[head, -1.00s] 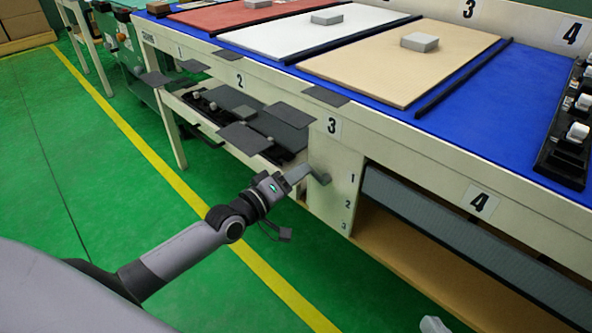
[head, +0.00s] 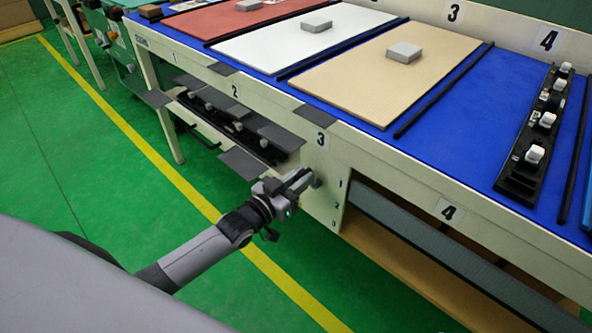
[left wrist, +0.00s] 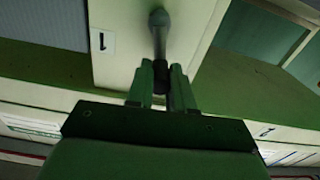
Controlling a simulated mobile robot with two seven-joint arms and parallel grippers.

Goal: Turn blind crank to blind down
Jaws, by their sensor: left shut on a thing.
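The blind crank (head: 317,179) is a small grey crank on the cream end panel beside the marks 1, 2 and 3. In the left wrist view its grey arm (left wrist: 160,32) runs down to a dark grip. My left gripper (head: 300,182) is shut on that dark grip, with one finger on each side in the left wrist view (left wrist: 161,86). The grey ribbed blind (head: 410,233) spans the opening right of the panel, under the bench edge. The gripper partly hides the crank in the head view. My right gripper is not in view.
The blue bench top (head: 460,125) carries coloured boards and a black rail with white clips (head: 534,153). Grey flaps (head: 243,163) jut from the bench front left of the crank. A wooden shelf (head: 400,262) lies below the blind. Green floor is free at left.

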